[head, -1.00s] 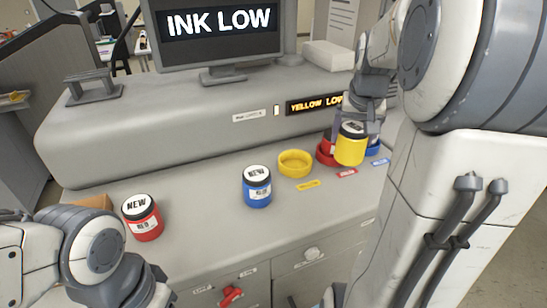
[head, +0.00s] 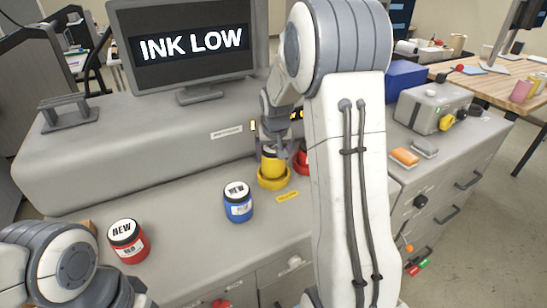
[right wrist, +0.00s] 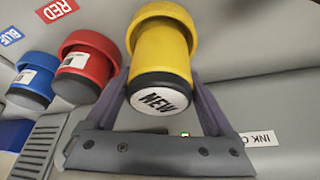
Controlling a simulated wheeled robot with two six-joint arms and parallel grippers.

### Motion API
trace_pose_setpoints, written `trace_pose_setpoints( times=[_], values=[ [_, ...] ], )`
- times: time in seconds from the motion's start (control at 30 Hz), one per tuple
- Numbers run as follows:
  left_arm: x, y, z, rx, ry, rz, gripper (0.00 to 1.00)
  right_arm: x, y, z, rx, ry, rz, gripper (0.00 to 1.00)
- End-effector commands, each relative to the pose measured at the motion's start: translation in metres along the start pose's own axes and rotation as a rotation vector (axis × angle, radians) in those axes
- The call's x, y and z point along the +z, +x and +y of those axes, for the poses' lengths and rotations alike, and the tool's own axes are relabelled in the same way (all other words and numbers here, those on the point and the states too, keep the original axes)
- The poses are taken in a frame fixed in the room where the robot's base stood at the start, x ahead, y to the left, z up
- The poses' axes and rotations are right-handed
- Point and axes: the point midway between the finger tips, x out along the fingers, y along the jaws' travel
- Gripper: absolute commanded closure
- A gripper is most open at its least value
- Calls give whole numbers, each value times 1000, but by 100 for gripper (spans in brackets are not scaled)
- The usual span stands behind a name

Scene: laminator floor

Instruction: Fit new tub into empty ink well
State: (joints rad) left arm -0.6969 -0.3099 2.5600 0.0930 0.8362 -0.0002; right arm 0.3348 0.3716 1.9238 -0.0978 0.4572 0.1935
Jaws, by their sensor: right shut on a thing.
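The yellow tub (head: 272,166) stands upright at the yellow ink well (head: 273,184), its base inside or right at the ring; the exact depth is hard to tell. In the right wrist view the tub (right wrist: 160,50) shows its dark lid marked NEW, and the yellow ring (right wrist: 163,12) surrounds its base. My right gripper (head: 274,142) comes from above and is shut on the tub, one finger on each side (right wrist: 163,95). My left arm shows at the lower left of the head view, but its gripper is out of view.
A blue NEW tub (head: 238,203) and a red NEW tub (head: 127,241) stand on the counter. Red (right wrist: 85,68) and blue (right wrist: 34,80) tubs sit in neighbouring wells. A monitor (head: 190,45) reads INK LOW. My right arm hides part of the counter.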

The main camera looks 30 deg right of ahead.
Motion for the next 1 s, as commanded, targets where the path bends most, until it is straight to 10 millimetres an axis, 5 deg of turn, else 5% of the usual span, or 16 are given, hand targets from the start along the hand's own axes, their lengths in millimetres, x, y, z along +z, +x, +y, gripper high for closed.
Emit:
trace_pose_setpoints(
  times=[0.2,0.7,0.73,1.0],
  values=[
    [-1,-10,1,0,2,0,50,8,20,0,0,0,0,100],
    [0,-1,0,0,0,0,50,12,29,1,0,1,1,100],
    [0,-3,0,0,0,0,50,12,28,1,0,0,0,1],
    [0,-4,0,0,0,0,50,12,27,1,0,0,-1,0]
  ],
)
